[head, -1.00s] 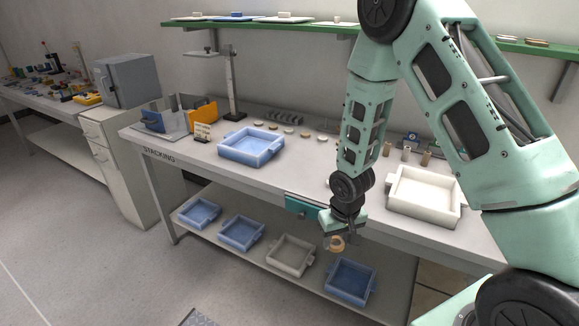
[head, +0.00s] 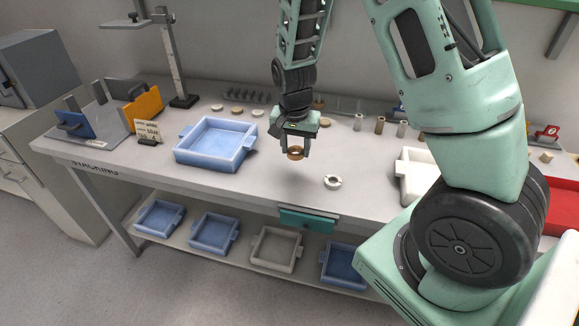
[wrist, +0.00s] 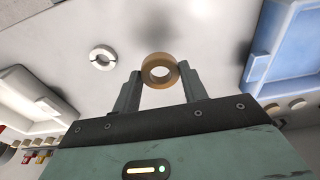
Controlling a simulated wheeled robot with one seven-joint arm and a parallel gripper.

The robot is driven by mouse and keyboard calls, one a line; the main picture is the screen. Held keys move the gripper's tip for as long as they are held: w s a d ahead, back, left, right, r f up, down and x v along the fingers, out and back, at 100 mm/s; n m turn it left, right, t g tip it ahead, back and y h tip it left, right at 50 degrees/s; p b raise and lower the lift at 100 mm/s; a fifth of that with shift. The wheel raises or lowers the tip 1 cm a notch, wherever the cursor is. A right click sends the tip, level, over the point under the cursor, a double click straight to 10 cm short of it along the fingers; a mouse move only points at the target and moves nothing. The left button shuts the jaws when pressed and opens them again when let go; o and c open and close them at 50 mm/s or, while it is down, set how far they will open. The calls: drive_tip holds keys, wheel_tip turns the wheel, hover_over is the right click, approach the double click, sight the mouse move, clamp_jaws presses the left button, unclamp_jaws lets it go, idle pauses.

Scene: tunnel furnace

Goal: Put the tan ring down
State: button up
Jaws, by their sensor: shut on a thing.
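The tan ring (head: 295,154) is held between the fingertips of my gripper (head: 294,150), above the table (head: 250,190). In the wrist view the tan ring (wrist: 160,71) sits between the two fingers of my gripper (wrist: 159,80), its hole facing the camera. My gripper is shut on it. A gap shows between the ring and the table top in the head view. A dark shadow lies on the table near the ring in the wrist view.
A white ring (head: 333,182) lies on the table, right of my gripper. A blue tray (head: 178,155) stands to the left, a white tray (head: 408,185) to the right. Small discs and posts line the back. The table between the trays is mostly clear. A teal drawer (head: 307,220) is below the front edge.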

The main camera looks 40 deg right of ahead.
sight(296, 177)
wheel_tip(296, 177, down, 8)
drive_tip(key=shift+r+p, duration=0.15)
drive_tip(key=shift+p, duration=0.2)
drive_tip(key=o, duration=1)
